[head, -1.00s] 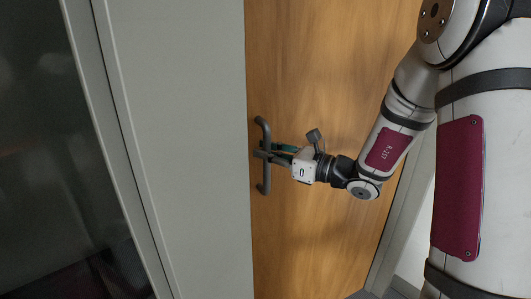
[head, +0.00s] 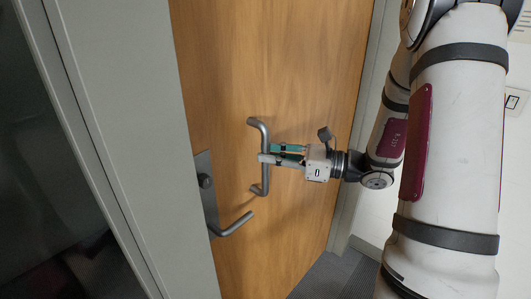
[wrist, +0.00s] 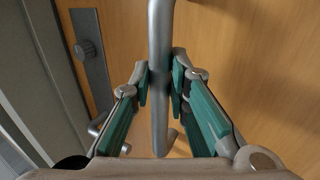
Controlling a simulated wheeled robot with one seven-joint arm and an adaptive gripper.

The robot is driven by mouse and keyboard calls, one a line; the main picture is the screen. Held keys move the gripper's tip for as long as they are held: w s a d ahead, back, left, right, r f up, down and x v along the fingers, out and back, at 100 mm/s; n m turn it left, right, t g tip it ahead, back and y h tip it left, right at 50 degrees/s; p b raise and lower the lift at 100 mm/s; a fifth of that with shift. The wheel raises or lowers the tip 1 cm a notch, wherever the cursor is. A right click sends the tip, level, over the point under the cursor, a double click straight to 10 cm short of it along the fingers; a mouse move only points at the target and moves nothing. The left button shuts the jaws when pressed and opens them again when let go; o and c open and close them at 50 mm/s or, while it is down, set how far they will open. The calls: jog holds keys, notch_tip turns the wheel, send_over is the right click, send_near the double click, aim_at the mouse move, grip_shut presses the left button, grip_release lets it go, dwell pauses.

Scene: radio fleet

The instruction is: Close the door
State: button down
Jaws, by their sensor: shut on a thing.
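The wooden door (head: 290,60) fills the middle of the head view, its left part beside a grey frame. A grey vertical pull handle (head: 264,180) stands out from the door. My gripper (head: 266,158) is shut on this pull handle near its middle. In the wrist view the green-padded fingers (wrist: 161,82) sit on both sides of the handle bar (wrist: 160,120). A lock plate with a round knob and a lever handle (head: 232,225) is on the door, left of and below the pull handle. I cannot tell whether the door's left edge meets the frame.
A grey frame post (head: 125,120) stands left of the door, with a dark glass panel (head: 45,170) beyond it. At the right are the other jamb (head: 352,150), a white wall with a switch plate (head: 515,101), and dark carpet (head: 335,278).

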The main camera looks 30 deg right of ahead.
jog(key=c, duration=1.5)
grip_release()
jog(key=shift+s, duration=0.4)
jog(key=shift+c, duration=0.2)
jog(key=shift+w, duration=0.1)
jog(key=v, duration=1.2)
